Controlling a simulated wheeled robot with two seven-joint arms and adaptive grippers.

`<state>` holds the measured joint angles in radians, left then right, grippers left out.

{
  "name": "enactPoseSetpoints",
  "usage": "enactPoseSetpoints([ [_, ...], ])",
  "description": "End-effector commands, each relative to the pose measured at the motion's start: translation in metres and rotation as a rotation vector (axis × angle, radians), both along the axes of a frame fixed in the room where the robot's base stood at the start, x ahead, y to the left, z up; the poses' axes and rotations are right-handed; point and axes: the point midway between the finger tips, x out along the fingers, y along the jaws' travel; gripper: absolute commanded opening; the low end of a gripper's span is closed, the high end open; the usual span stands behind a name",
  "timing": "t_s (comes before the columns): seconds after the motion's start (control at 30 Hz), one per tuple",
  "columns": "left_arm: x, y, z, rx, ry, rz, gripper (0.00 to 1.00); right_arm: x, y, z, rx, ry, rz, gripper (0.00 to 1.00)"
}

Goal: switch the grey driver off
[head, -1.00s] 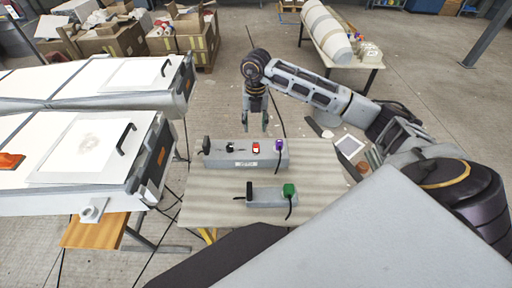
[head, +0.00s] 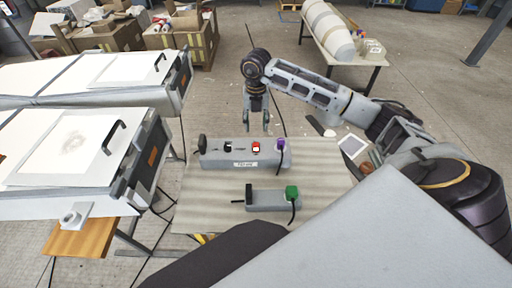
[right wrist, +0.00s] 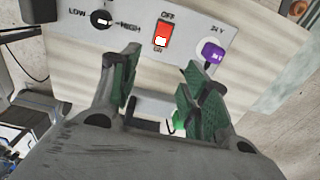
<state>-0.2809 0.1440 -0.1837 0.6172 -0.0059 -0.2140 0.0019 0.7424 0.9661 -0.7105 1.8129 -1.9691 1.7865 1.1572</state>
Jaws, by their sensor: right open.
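The grey driver (head: 218,160) is a long grey box on the bench, with a black dial (right wrist: 101,19) marked LOW and HIGH, a red rocker switch (right wrist: 163,36) and a purple plug (right wrist: 210,51) marked 24 V. OFF is printed above the switch and ON below it; a pale patch shows at the rocker's lower end. My right gripper (head: 257,126) is open and empty, pointing down above the driver's back edge in the head view. In the right wrist view its green-padded fingers (right wrist: 158,75) are spread, with the switch seen beyond the gap. My left gripper is out of view.
A smaller grey box (head: 262,201) with a green plug (head: 291,192) lies nearer on the bench (head: 330,180). A tablet (head: 351,146) lies at the bench's right. Cables run off the bench.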

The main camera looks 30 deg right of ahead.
Motion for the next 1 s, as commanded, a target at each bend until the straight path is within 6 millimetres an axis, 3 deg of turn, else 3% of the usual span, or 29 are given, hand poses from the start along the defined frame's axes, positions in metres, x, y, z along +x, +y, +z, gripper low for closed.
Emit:
enactPoseSetpoints([
  [0.37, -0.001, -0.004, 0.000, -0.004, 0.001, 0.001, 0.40, 0.000, 0.000, -0.020, 0.001, 0.003, 0.000, 0.46],
  [0.73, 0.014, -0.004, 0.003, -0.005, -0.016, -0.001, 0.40, -0.001, 0.000, -0.068, 0.000, 0.004, -0.001, 0.46],
  [1.0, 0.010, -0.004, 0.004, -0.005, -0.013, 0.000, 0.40, -0.001, 0.000, -0.103, 0.001, 0.003, -0.001, 0.46],
])
